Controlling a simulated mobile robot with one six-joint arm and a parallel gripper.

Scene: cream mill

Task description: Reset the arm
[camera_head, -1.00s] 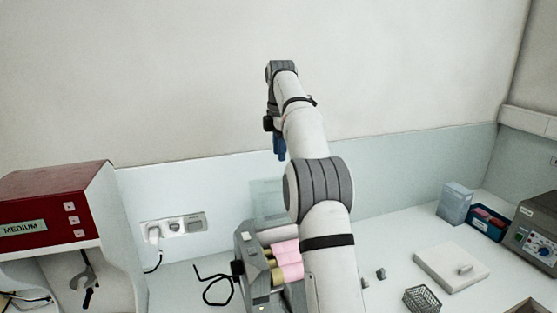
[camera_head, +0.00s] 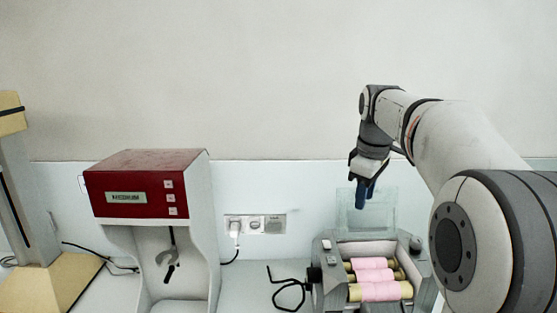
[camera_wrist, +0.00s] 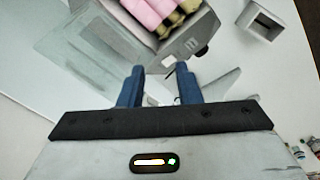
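My arm reaches in from the right of the head view. My gripper (camera_head: 366,190), with blue fingers, points down in front of the back wall, above the mill. In the wrist view my gripper (camera_wrist: 159,84) shows its two fingers spread apart with nothing between them, so it is open and empty. The grey mill (camera_head: 325,262) with pink-coated rollers (camera_head: 380,291) stands below it in the head view. In the wrist view the pink rollers (camera_wrist: 149,12) are at the top, beyond the fingertips.
A red and white machine (camera_head: 150,185) stands left of the mill, with wall sockets (camera_head: 255,224) between them. A beige stand (camera_head: 40,285) is at the far left. A clear panel (camera_head: 366,212) rises behind the mill. A small grey box (camera_wrist: 262,22) lies at the wrist view's upper right.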

